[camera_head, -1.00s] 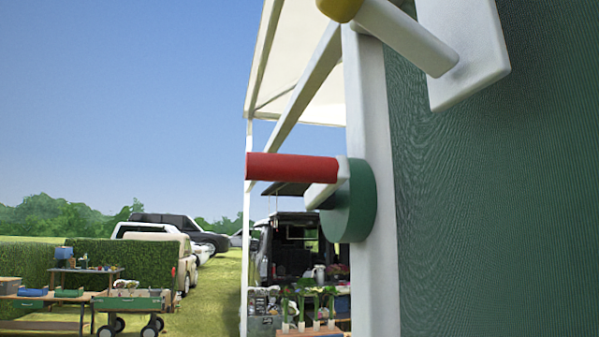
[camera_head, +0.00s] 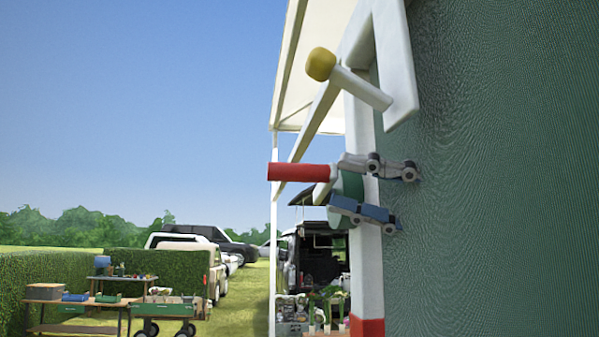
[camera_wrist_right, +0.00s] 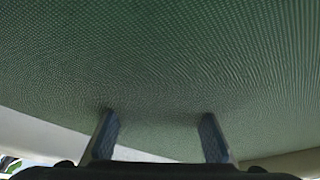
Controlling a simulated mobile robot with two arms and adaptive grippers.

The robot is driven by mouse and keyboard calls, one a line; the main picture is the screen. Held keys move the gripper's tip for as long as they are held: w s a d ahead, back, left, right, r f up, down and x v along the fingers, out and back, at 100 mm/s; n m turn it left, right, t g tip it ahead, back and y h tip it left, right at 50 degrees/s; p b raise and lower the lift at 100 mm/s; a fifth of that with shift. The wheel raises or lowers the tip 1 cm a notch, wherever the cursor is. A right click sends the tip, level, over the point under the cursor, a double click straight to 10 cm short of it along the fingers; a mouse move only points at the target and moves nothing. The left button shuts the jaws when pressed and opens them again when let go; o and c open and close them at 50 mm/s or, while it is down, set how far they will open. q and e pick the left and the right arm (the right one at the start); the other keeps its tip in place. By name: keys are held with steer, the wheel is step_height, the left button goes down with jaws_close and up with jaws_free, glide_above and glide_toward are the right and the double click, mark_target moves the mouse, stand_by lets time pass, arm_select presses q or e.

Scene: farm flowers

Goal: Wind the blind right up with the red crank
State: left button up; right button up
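The red crank (camera_head: 298,172) has a red handle pointing left, a short white arm and a green disc (camera_head: 349,187) on a white post. My right gripper (camera_head: 336,184) comes in from the right, past the edge of the green blind (camera_head: 500,180). Its two fingers are apart, one above and one below the disc, with the upper tip near the handle's inner end. I cannot tell whether it touches. In the right wrist view my right gripper (camera_wrist_right: 158,138) is open, with green ribbed cloth (camera_wrist_right: 160,70) filling the background and nothing clearly held. My left gripper is out of view.
A yellow-knobbed white lever (camera_head: 345,78) on a white plate sticks out just above the crank. The white post (camera_head: 368,270) has a red band low down. Tables, a cart (camera_head: 165,308), a hedge and vehicles stand far behind. Open air lies left of the crank.

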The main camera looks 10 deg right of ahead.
mark_target(295, 173)
steer(key=shift+w+a+r, duration=0.1)
steer(key=shift+a+r, duration=0.05)
steer(key=shift+a, duration=0.1)
steer(key=p+x, duration=0.2)
steer(key=x, duration=0.4)
steer(key=shift+w+a+p, duration=0.15)
steer(key=shift+p, duration=0.25)
steer(key=shift+a+r, duration=0.1)
steer(key=shift+a, duration=0.25)
steer(key=shift+w+a, duration=0.1)
steer(key=shift+a, duration=0.05)
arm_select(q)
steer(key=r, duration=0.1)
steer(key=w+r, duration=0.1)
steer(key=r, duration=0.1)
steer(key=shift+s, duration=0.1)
arm_select(e)
jaws_close()
